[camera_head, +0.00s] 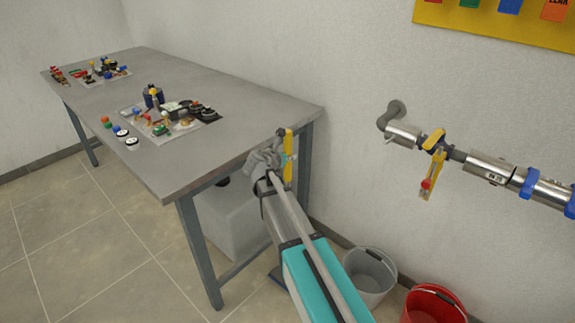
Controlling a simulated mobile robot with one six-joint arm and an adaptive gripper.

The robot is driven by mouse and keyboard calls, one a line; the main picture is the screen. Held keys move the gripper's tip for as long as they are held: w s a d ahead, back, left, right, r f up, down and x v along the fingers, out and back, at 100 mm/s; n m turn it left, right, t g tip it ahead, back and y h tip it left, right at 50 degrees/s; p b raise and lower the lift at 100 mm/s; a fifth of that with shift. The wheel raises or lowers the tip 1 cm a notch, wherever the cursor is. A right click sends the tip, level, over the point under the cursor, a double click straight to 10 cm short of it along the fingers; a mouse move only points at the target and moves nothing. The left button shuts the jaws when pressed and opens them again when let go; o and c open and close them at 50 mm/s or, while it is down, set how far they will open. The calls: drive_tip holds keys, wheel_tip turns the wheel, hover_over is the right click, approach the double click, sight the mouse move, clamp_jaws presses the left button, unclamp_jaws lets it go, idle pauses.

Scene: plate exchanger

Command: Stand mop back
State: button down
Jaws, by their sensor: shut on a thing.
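My gripper (268,160) is at the far end of my arm, near the right corner of the workbench. It is shut on a short, upright yellow piece (288,157), which I take to be the mop's handle. Its lower part is hidden behind my arm. A small dark blue piece (276,279) shows at floor level beside my arm. It may be the mop's foot, but I cannot tell whether it joins the yellow piece.
The grey workbench (220,95) at left holds mats with small parts. A pale box (225,225) stands under it. A grey bucket (371,276) and a red bucket (433,304) stand along the wall. A pipe with valves (490,167) crosses the right side. The left floor is clear.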

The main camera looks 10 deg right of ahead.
drive_tip(key=shift+f+b, duration=0.85)
drive_tip(key=shift+f, duration=0.3)
drive_tip(key=shift+c, duration=1.8)
unclamp_jaws()
drive_tip(key=shift+s+r, duration=0.15)
drive_tip(key=shift+s, duration=0.05)
drive_tip(key=p+v, duration=0.4)
drive_tip(key=v, duration=0.7)
drive_tip(key=shift+s+a+p, duration=0.25)
drive_tip(key=shift+p, duration=0.1)
